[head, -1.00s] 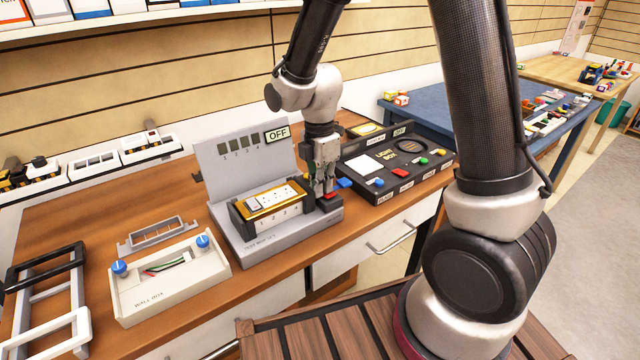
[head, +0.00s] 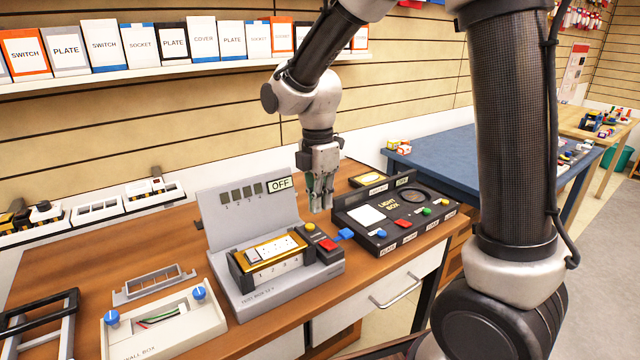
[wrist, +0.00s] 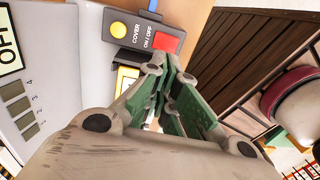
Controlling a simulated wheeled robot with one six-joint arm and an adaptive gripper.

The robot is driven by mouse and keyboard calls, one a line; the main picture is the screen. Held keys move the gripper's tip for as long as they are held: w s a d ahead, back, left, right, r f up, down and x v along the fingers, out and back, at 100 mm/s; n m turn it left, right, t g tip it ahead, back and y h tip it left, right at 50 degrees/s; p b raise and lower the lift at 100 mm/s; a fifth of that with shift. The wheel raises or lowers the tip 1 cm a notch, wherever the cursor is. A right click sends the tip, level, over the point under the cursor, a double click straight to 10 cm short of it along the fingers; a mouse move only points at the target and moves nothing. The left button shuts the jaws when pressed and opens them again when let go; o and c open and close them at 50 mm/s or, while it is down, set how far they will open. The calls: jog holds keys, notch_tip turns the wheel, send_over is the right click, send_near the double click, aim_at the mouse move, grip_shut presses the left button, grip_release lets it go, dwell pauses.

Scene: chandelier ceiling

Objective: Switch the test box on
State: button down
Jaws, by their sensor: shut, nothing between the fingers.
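The grey test box (head: 290,283) stands on the wooden bench. Its upright back panel carries a sign reading OFF (head: 281,184), which also shows in the wrist view (wrist: 8,45). A brass-framed plate with a white insert (head: 272,250) sits in its holder, above the numbers 1 to 4. On a dark block at its right are a yellow COVER button (wrist: 118,30) and a red ON/OFF button (wrist: 166,42), the red one also in the head view (head: 327,244). My gripper (head: 320,208) is shut and empty, pointing down above and behind the buttons, apart from them.
A black light box (head: 420,235) with coloured buttons stands close on the right. A blue piece (head: 345,234) sits beside the red button. A wall box (head: 160,335) with blue knobs is at front left. Boxed parts (head: 101,45) line the shelf above.

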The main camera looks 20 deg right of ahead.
jog(key=shift+w+a+r, duration=0.1)
jog(key=shift+w+r, duration=0.1)
jog(key=shift+r, duration=0.95)
jog(key=shift+w+r, duration=0.15)
jog(key=shift+r, duration=1)
